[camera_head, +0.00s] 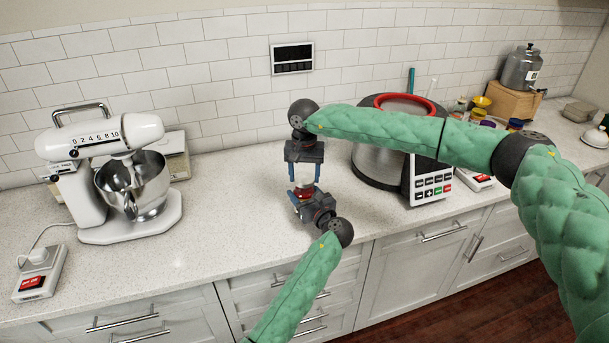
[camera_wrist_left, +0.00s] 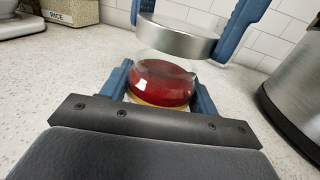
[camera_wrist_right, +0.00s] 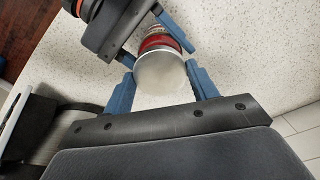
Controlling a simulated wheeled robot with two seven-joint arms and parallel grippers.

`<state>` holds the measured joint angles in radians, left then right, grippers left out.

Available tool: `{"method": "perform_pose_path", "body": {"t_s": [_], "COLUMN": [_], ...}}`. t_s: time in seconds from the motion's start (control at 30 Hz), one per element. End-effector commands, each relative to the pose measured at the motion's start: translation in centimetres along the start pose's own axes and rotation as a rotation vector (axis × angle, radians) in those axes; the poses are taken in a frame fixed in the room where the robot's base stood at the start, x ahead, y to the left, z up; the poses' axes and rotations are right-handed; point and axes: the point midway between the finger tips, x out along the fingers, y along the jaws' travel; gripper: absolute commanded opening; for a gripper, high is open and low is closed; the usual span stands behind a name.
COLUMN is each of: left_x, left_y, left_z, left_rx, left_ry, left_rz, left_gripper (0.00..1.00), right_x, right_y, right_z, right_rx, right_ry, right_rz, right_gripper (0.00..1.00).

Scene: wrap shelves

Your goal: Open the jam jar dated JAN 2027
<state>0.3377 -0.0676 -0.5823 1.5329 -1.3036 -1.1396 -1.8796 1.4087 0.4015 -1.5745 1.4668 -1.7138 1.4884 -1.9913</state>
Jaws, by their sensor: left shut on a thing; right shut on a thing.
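The jam jar (camera_head: 303,190) is upright above the counter, with red jam in clear glass. In the left wrist view the jar (camera_wrist_left: 160,84) sits between my left gripper's blue fingers (camera_wrist_left: 160,92), shut on its body. Its silver lid (camera_wrist_left: 178,40) is above, between the fingers of my right gripper (camera_head: 304,173), which comes from above and is shut on the lid. The right wrist view shows the lid (camera_wrist_right: 160,74) from above. Clear glass shows between jam and lid; I cannot tell whether the lid is loose. My left gripper (camera_head: 303,197) comes from below. No date is readable.
A stand mixer (camera_head: 100,170) is at the left, with a red-switched box (camera_head: 40,275) before it. A large steel pot (camera_head: 380,163) with a red ring and a keypad stands close right of the grippers. The counter between mixer and jar is clear.

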Motion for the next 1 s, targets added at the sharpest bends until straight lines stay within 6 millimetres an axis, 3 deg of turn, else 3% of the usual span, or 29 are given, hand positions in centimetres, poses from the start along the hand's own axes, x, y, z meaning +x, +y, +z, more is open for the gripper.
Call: {"method": "perform_pose_path", "body": {"t_s": [0.27,0.6,0.8,0.83,0.93,1.0], "left_x": [0.0,0.0,0.0,0.0,0.0,0.0], "left_y": [0.0,0.0,0.0,0.0,0.0,0.0], "left_z": [0.0,0.0,0.0,0.0,0.0,0.0], "left_rx": [0.000,0.000,0.000,0.000,0.000,0.000], "left_ry": [0.000,0.000,0.000,0.000,0.000,0.000], "left_rz": [0.000,0.000,0.000,0.000,0.000,0.000], "left_gripper": [0.00,0.00,0.00,0.62,0.82,0.86], "right_x": [-0.6,-3.9,-4.0,-4.0,-4.0,-4.0], "right_y": [0.0,0.0,0.0,0.0,0.0,0.0], "right_z": [0.0,0.0,0.0,0.0,0.0,0.0], "right_rx": [0.000,0.000,0.000,0.000,0.000,0.000], "right_ry": [0.001,0.000,0.000,0.000,0.000,0.000], "right_rz": [-0.001,0.000,0.000,0.000,0.000,0.000], "right_gripper": [0.31,0.31,0.31,0.31,0.31,0.31]}}
